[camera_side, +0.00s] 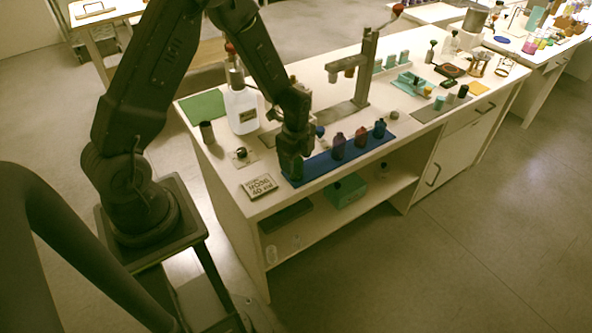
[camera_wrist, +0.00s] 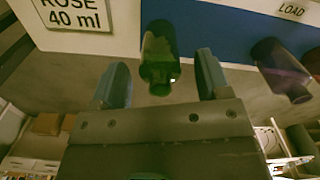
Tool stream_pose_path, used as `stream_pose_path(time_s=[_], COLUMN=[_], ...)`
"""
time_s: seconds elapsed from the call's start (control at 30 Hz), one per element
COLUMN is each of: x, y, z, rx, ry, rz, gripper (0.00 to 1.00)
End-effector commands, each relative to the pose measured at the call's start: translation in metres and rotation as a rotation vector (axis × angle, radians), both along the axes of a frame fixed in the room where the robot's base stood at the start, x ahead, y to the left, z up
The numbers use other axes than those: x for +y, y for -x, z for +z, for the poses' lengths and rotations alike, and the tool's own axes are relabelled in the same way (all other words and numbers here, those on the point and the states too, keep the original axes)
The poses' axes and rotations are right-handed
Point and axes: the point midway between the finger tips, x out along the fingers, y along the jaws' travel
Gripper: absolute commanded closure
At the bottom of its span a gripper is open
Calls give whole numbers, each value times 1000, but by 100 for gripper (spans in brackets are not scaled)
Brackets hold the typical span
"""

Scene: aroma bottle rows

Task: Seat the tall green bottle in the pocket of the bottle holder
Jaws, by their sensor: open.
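The tall green bottle (camera_wrist: 160,55) shows in the wrist view between the two fingers of my gripper (camera_wrist: 162,78). The fingers are open, one on each side of it, with visible gaps. The bottle stands at the left end of a blue strip (camera_wrist: 213,38). In the side view my gripper (camera_side: 291,172) is low over the near end of the blue strip (camera_side: 322,166) and mostly hides the green bottle. I cannot clearly make out the bottle holder or its pocket in either view.
A purple bottle (camera_side: 338,146), a red bottle (camera_side: 361,137) and a blue bottle (camera_side: 380,129) stand along the strip. A metal press stand (camera_side: 362,75) rises behind. A "ROSE 40 ml" sign (camera_side: 259,186) lies left of my gripper. A white jug (camera_side: 241,110) stands behind the arm.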

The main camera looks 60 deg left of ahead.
Motion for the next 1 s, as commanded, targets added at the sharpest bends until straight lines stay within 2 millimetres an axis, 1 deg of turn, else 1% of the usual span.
stream_pose_path(time_s=[0.03, 0.1, 0.33, 0.9, 1.0], x=[0, 0, 0, 0, 0], y=[0, 0, 0, 0, 0], z=[-5, -9, -10, -9, -9], rx=[2, 1, -1, -1, -1], ry=[1, 0, 0, 0, 0], rz=[0, 0, 0, 0, 0], gripper=[30, 30, 30, 85, 86])
